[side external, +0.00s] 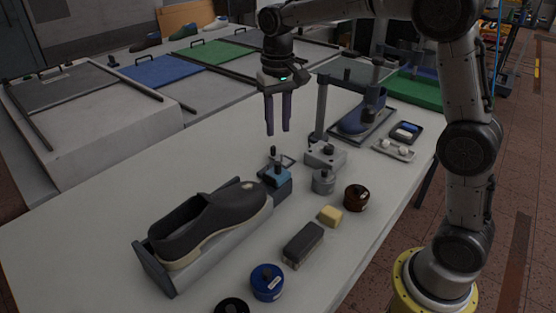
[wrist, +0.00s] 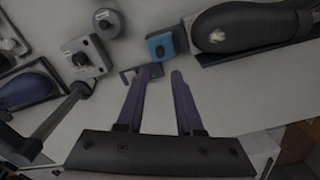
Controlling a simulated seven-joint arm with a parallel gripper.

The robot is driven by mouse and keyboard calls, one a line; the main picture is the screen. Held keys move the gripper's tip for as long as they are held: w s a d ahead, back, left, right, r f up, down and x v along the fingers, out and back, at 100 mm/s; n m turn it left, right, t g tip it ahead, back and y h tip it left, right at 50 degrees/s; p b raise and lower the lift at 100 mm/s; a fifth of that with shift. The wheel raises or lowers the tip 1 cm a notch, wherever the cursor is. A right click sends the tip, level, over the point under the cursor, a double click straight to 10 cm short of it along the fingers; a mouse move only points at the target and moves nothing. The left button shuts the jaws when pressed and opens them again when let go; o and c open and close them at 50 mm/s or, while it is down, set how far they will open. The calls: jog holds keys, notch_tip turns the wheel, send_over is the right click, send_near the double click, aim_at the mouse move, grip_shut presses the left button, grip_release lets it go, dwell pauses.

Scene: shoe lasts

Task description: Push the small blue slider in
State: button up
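The small blue slider (side external: 277,176) sits at the right end of the long shoe fixture, beyond the toe of a dark grey shoe (side external: 205,218). A dark knob stands up from it. In the wrist view the blue slider (wrist: 159,46) lies just beyond the fingertips, beside the shoe toe (wrist: 245,28). My gripper (side external: 278,133) hangs above and a little behind the slider, fingers pointing down. Its two purple fingers are apart with nothing between them, and they also show in the wrist view (wrist: 162,73). The gripper does not touch the slider.
A grey block with a knob (side external: 325,155) and a grey cylinder (side external: 323,181) stand right of the slider. A brown jar (side external: 356,197), yellow block (side external: 331,215), dark brush (side external: 303,244) and blue tin (side external: 267,282) lie in front. A post press (side external: 320,105) stands behind right.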

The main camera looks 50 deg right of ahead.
aim_at(278, 163)
notch_tip(278, 163, down, 11)
jog(key=shift+r, duration=0.1)
dwell(0.4)
grip_shut()
jog(key=shift+r, duration=0.1)
dwell(1.2)
